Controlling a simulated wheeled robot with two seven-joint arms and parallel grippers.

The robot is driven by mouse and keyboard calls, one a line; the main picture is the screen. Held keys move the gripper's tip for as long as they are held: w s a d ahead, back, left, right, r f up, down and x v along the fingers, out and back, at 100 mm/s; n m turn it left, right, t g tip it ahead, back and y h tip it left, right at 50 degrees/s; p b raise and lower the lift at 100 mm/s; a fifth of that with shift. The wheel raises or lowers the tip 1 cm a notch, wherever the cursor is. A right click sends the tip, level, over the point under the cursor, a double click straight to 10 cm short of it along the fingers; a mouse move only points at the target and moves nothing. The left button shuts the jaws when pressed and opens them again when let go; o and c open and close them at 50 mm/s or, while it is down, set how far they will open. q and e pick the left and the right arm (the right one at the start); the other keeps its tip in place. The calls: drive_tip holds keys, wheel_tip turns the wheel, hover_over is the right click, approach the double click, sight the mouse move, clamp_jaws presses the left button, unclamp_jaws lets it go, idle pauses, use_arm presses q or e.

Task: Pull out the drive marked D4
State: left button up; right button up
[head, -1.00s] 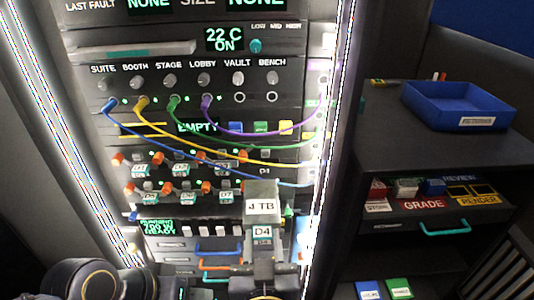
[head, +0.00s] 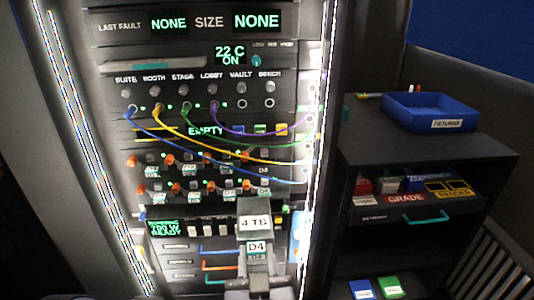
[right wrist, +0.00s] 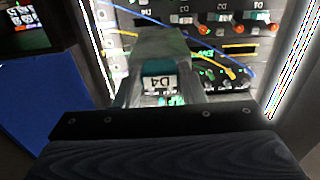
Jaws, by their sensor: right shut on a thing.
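The drive marked D4 (head: 257,222) is a grey block with a "4 TB" label and a "D4" label with a teal strip. It is out of the rack, in front of the panel's lower part. My right gripper (head: 259,278) is shut on it at its near end. In the right wrist view the drive (right wrist: 160,60) sits between the fingers with the D4 label upside down. The drive bays (head: 205,175) hold several other drives with orange and grey latches. A D4 mark (head: 264,170) shows at the right of the upper row. My left gripper is not in view.
Blue, yellow, green and purple cables (head: 230,151) hang across the panel above the bays. To the right stands a dark cabinet (head: 425,160) with a blue returns tray (head: 430,112) on top and an open drawer (head: 415,213) of coloured items.

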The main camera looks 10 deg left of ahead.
sight(267, 220)
drive_tip(key=shift+w+b, duration=1.05)
drive_tip(key=shift+w, duration=4.15)
